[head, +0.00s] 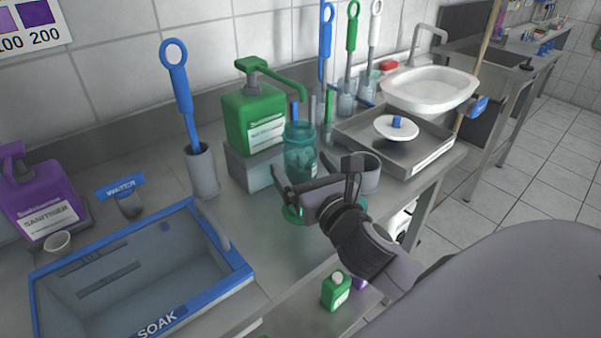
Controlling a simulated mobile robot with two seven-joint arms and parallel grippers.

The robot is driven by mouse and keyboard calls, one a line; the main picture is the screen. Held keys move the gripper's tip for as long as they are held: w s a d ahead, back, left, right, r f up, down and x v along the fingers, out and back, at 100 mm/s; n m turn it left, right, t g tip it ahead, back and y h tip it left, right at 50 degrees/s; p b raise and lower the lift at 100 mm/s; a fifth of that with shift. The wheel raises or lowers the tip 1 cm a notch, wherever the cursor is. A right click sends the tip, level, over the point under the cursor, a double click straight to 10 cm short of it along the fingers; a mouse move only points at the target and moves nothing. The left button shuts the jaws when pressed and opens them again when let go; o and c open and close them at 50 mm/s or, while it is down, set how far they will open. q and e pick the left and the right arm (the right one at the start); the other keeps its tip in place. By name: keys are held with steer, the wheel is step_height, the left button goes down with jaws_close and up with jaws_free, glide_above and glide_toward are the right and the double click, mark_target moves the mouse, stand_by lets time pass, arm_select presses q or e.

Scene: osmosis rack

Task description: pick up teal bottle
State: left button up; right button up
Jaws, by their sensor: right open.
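The teal bottle (300,160) is a see-through jar with a pale label, standing upright on the counter beside the green pump bottle's grey block. My right gripper (316,176) comes in from the lower right. It is open, its two fingers spread apart, just in front of the teal bottle and overlapping its lower part in the picture. I cannot tell whether the fingers touch it. The bottle's base is partly hidden by the gripper. My left gripper is not in view.
A green pump bottle (253,122) stands on a grey block (247,172) behind left. A grey cup (367,174) is close right of the gripper, before a metal tray (432,150). A blue-rimmed soak basin (246,272) lies left.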

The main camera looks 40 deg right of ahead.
steer(key=shift+w+d, duration=0.15)
steer(key=shift+w, duration=0.7)
steer(key=shift+w+d, duration=0.15)
steer(key=shift+w, duration=0.7)
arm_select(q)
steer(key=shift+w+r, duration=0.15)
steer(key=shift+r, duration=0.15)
arm_select(e)
steer(key=c, duration=1.1)
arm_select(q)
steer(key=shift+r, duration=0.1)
arm_select(e)
steer(key=shift+r, duration=0.15)
steer(key=shift+c, duration=0.2)
